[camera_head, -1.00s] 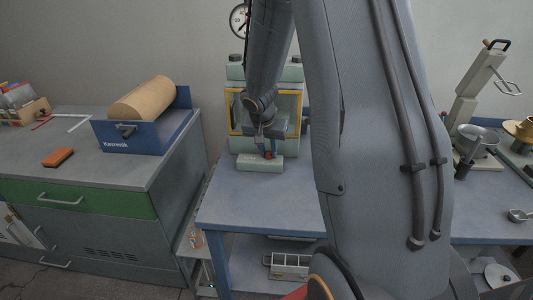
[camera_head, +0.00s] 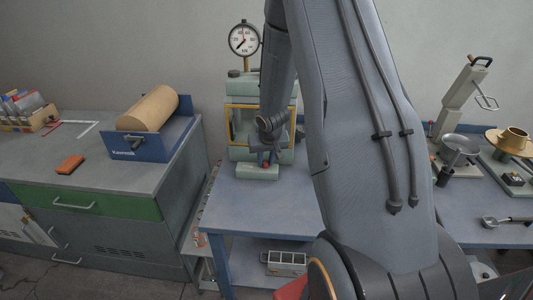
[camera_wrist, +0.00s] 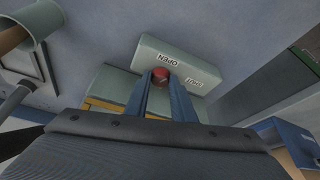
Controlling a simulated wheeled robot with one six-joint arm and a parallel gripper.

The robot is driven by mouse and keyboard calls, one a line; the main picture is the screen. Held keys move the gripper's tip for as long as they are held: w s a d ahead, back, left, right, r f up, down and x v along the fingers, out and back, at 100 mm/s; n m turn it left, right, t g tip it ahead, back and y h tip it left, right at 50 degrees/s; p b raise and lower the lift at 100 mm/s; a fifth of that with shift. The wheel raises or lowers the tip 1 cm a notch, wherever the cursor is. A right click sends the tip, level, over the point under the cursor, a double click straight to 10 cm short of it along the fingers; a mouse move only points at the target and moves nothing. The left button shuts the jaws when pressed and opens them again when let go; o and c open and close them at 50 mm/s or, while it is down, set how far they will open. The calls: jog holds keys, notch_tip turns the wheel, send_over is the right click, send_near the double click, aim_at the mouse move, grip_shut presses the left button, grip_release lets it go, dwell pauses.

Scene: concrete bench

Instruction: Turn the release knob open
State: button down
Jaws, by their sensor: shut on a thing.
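The release knob (camera_wrist: 161,74) is small and red, on the face of a pale green block (camera_wrist: 152,48). The block carries an "OPEN" label and a "SHUT" label on its face. In the head view the knob (camera_head: 265,164) shows as a red spot on the low block (camera_head: 258,174) at the foot of the pale green press (camera_head: 285,90). My gripper (camera_wrist: 162,84) is shut on the knob, with one blue finger on either side of it. In the head view my gripper (camera_head: 265,160) is partly dark and small. I cannot tell which label the knob points to.
A dial gauge (camera_head: 244,38) stands on top of the press. The blue bench (camera_head: 262,205) is clear in front of the block. A roll in a blue holder (camera_head: 150,138) and an orange block (camera_head: 70,165) sit on the left cabinet. Pans and a lever stand (camera_head: 460,100) are at right.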

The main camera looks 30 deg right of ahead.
jog(key=n+p, duration=0.1)
jog(key=p, duration=0.3)
jog(key=shift+r, duration=0.35)
jog(key=shift+w+d+f+n+y+p, duration=0.15)
jog(key=shift+n+y+p, duration=0.25)
jog(key=shift+p, duration=0.5)
jog(key=shift+n, duration=0.5)
jog(key=shift+d+n+y+p, duration=0.1)
jog(key=shift+n+y+p, duration=0.3)
jog(key=shift+n, duration=0.7)
jog(key=shift+n+y, duration=0.3)
jog(key=shift+n, duration=0.1)
jog(key=shift+f, duration=0.1)
jog(key=c, duration=1.6)
grip_release()
jog(key=shift+o, duration=0.4)
